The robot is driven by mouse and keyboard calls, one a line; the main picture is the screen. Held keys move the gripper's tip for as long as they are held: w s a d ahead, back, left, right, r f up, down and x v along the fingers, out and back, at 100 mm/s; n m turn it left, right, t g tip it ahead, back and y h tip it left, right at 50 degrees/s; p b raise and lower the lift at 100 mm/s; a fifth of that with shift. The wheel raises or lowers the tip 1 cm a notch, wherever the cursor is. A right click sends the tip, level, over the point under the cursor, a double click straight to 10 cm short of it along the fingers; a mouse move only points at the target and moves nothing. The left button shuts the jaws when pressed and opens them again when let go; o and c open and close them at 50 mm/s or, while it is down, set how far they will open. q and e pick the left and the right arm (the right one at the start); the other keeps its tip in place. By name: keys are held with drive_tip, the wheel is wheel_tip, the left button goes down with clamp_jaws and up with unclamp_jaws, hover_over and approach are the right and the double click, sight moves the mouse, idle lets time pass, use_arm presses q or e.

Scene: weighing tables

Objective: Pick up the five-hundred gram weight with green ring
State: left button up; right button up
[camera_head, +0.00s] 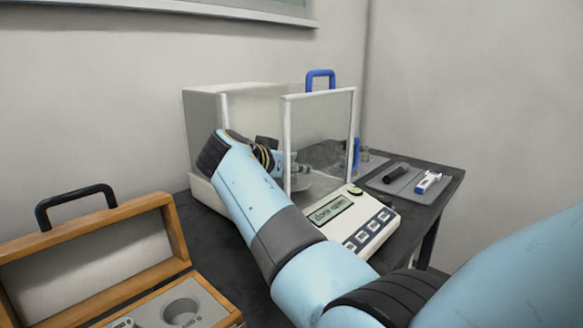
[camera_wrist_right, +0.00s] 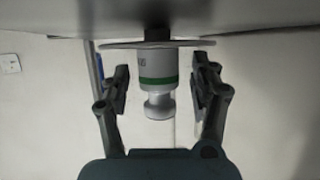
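The weight with the green ring (camera_wrist_right: 158,68) is a silver cylinder with a narrower neck and knob. In the right wrist view, which looks upside down, its base is against the round pan (camera_wrist_right: 120,45) of the balance. My right gripper (camera_wrist_right: 160,80) is open, with one finger on each side of the weight and a gap on both sides. In the head view my right arm reaches into the balance (camera_head: 205,190), and the gripper (camera_head: 298,168) is partly hidden behind the arm and glass. I cannot make out the weight there. My left gripper is not in view.
The balance's glass door with a blue handle (camera_head: 320,75) stands close to my right arm. A display and keypad unit (camera_head: 345,215) is in front. A wooden weight case (camera_head: 180,235) is open at lower left. A grey tray (camera_head: 395,180) with small tools lies at right.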

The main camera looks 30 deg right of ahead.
drive_tip(key=shift+d, duration=0.1)
drive_tip(key=shift+c, duration=2.1)
drive_tip(key=c, duration=0.5)
clamp_jaws()
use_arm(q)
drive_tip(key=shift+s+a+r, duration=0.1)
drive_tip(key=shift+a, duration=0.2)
use_arm(e)
drive_tip(key=shift+r, duration=0.1)
